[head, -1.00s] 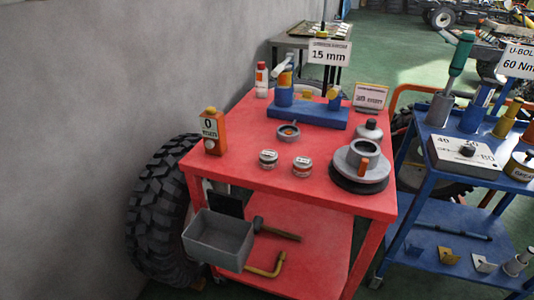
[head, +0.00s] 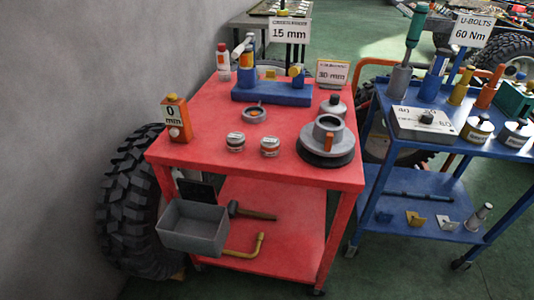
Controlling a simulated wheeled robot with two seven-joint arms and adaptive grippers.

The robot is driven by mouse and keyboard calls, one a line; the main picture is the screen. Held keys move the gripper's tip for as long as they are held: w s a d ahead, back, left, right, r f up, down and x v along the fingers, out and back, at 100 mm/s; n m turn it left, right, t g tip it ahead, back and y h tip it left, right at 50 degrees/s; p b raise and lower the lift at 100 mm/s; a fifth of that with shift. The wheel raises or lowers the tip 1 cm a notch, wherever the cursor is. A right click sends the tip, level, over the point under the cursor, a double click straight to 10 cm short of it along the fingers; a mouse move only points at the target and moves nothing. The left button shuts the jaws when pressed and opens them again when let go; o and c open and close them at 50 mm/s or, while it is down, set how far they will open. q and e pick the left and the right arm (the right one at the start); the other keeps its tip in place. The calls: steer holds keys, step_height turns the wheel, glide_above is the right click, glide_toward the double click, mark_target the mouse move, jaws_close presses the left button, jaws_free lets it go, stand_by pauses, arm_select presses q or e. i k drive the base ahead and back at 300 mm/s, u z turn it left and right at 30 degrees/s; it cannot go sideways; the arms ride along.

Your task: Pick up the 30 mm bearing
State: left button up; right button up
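I cannot tell for sure which item is the 30 mm bearing. Two small round pieces with pale tops and reddish-brown sides, a left one (head: 235,142) and a right one (head: 270,147), stand on the red cart's top; the marks on them are too small to read. A small grey ring-shaped piece (head: 254,115) lies behind them. A card reading about 30 mm (head: 333,73) stands at the back right of the cart. Neither of my grippers shows in the head view.
A blue cart (head: 438,105) stands right. A grey bin (head: 194,228) hangs in front.

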mark_target(235, 141)
steer(key=u, duration=0.65)
steer(key=i, duration=1)
steer(key=u, duration=0.2)
